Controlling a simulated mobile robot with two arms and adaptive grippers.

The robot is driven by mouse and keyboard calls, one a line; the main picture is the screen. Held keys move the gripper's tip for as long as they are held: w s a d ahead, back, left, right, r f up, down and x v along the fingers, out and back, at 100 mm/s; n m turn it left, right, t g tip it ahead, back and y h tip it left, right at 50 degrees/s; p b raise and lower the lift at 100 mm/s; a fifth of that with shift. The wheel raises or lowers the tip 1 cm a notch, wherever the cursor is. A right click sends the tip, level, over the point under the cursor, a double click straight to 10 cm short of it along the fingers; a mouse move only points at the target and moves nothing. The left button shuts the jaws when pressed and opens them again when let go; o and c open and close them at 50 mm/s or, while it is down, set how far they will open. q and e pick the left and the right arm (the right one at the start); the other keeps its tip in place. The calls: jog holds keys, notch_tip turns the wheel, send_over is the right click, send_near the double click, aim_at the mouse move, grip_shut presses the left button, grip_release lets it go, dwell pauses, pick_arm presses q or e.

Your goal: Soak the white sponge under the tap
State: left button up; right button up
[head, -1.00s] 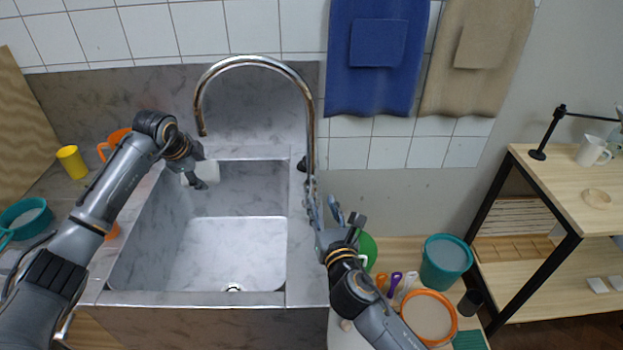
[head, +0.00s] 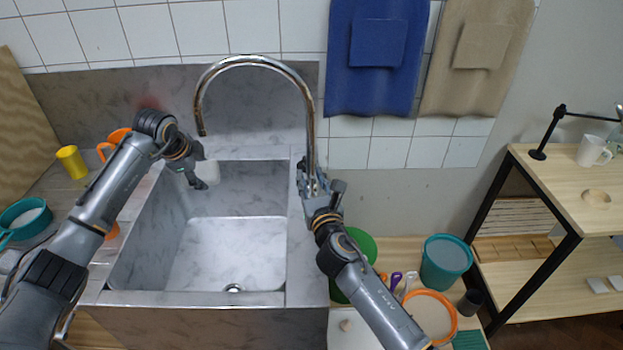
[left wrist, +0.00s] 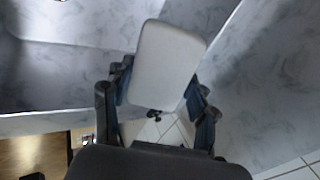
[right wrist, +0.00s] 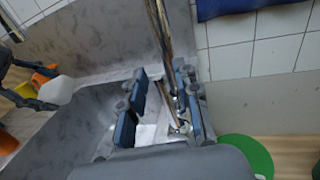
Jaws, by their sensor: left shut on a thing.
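The white sponge (head: 209,171) is held by my left gripper (head: 200,178) over the back left of the sink basin (head: 225,255). In the left wrist view the sponge (left wrist: 167,62) sits between both fingers. The chrome tap (head: 306,110) arches over the basin, its spout end a little above the sponge. No water stream is visible. My right gripper (head: 318,188) is at the base of the tap. In the right wrist view its fingers (right wrist: 160,103) are apart, with the tap's post and a thin lever (right wrist: 166,96) between them. I cannot make out contact with the lever.
Orange and yellow cups (head: 71,162) and a teal bowl (head: 25,219) stand left of the sink. A green round thing (head: 362,246), a teal bucket (head: 446,262) and an orange-rimmed bowl (head: 455,318) are at right. Towels (head: 372,60) hang behind.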

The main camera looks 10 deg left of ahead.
jog(key=shift+c, duration=0.2)
grip_shut()
jog(key=shift+a+n, duration=0.4)
jog(key=shift+n, duration=0.1)
jog(key=shift+a+f+n, duration=0.2)
jog(key=shift+a+n, duration=0.1)
jog(key=shift+c, duration=0.8)
grip_release()
jog(key=shift+s, duration=0.1)
jog(key=shift+o, duration=1)
jog(key=shift+s+d+r, duration=0.1)
jog(key=shift+r, duration=0.05)
